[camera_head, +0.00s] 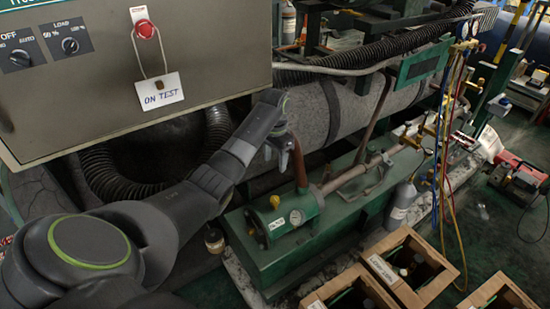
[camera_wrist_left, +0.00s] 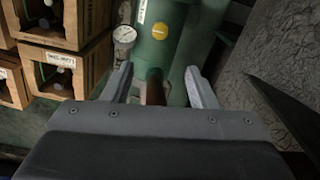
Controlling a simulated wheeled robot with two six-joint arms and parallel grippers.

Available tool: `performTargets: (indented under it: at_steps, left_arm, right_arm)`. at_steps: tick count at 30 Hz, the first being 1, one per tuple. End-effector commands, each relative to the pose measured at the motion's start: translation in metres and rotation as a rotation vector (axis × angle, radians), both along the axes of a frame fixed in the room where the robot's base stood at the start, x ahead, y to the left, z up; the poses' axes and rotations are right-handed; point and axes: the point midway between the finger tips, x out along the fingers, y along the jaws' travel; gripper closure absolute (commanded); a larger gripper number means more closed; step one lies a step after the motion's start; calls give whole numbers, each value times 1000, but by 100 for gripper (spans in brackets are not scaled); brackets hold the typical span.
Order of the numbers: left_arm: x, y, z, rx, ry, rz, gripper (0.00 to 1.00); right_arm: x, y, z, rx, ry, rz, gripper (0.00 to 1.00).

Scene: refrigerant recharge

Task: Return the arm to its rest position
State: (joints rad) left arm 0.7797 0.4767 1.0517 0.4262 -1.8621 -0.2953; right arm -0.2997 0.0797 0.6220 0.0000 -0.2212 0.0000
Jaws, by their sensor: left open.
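My left arm (camera_head: 160,215) reaches from the lower left of the head view towards the middle. My left gripper (camera_head: 280,152) points down beside a reddish-brown upright pipe (camera_head: 300,165) on the green vessel (camera_head: 275,218). In the left wrist view the two fingers of my left gripper (camera_wrist_left: 160,80) stand apart. The brown pipe (camera_wrist_left: 155,88) shows between them, in front of the green vessel (camera_wrist_left: 162,35). I cannot tell whether the fingers touch the pipe. My right gripper is not in view.
A grey control box (camera_head: 130,70) with an "ON TEST" tag (camera_head: 160,91) overhangs the arm at upper left. A pressure gauge (camera_head: 296,217) sits on the vessel's end. Wooden crates (camera_head: 433,243) stand at lower right. Coloured hoses (camera_head: 445,130) hang at right.

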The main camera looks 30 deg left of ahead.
Motion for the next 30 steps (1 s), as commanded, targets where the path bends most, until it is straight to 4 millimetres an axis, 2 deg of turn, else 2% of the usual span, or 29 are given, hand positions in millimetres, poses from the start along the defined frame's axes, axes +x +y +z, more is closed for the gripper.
performTargets:
  at_steps: [13, 17, 20, 23, 27, 30]
  left_arm:
    - [0, 0, -1, 0, 0, 0, 48]
    - [-9, -3, -14, 10, -2, -2, 48]
    - [-27, -9, -39, 27, -12, -5, 48]
    - [-56, -17, -70, 48, -31, -7, 48]
    - [-104, -31, -106, 69, -68, 2, 48]
    - [-141, -41, -124, 76, -98, 15, 48]
  right_arm:
    - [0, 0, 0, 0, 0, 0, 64]
    - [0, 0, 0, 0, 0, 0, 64]
    - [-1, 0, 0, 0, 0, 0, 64]
    - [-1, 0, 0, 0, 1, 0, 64]
    - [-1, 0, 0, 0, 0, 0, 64]
    - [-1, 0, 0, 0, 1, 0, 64]
